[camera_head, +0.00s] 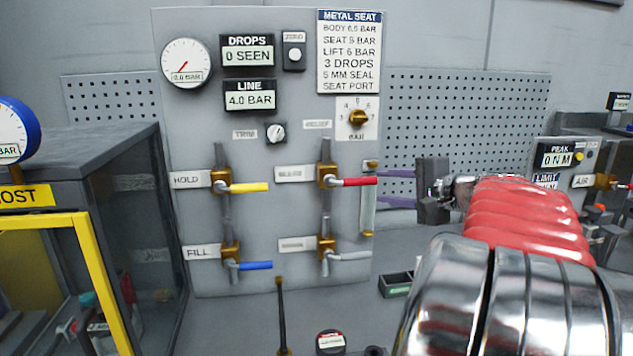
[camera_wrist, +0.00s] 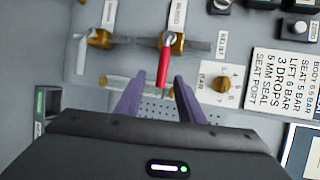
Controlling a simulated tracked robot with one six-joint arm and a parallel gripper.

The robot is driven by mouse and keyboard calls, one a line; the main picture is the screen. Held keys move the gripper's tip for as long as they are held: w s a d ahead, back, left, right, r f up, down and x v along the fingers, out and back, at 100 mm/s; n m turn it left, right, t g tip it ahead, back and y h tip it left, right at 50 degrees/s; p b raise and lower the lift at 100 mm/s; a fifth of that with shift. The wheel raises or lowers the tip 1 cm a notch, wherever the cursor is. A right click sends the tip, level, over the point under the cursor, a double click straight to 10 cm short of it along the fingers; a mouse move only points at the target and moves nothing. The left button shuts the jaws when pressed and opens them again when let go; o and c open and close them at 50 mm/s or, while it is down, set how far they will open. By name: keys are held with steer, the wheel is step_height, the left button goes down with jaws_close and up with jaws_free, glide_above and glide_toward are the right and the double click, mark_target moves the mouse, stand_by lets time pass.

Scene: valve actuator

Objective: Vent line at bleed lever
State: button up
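A red-handled lever (camera_head: 358,182) sits at the upper right of the panel's valves and points right. Its label is too blurred to read. A grey lever (camera_head: 349,256) is below it, also with an unreadable label. A yellow lever (camera_head: 249,188) is at HOLD and a blue lever (camera_head: 255,266) at FILL. My gripper (camera_head: 385,188) is open, its two purple fingers just right of the red lever's end. In the wrist view my gripper (camera_wrist: 159,90) has the red lever's tip (camera_wrist: 162,85) between its fingertips, with gaps on both sides. The LINE display (camera_head: 249,96) reads 4.0 BAR.
The panel (camera_head: 300,150) also holds a DROPS display (camera_head: 247,51) reading 0 SEEN, a round gauge (camera_head: 186,63) and a brass BAR knob (camera_head: 357,118). A yellow-framed enclosure (camera_head: 96,262) stands at left. A small dark tray (camera_head: 396,284) lies below my gripper.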

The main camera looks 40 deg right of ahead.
mark_target(351, 181)
steer(key=shift+s+d+r, duration=0.15)
steer(key=shift+d+r, duration=0.05)
steer(key=shift+d, duration=0.25)
steer(key=x, duration=1.3)
steer(key=shift+w+d, duration=0.2)
steer(key=shift+w, duration=0.2)
jaws_close()
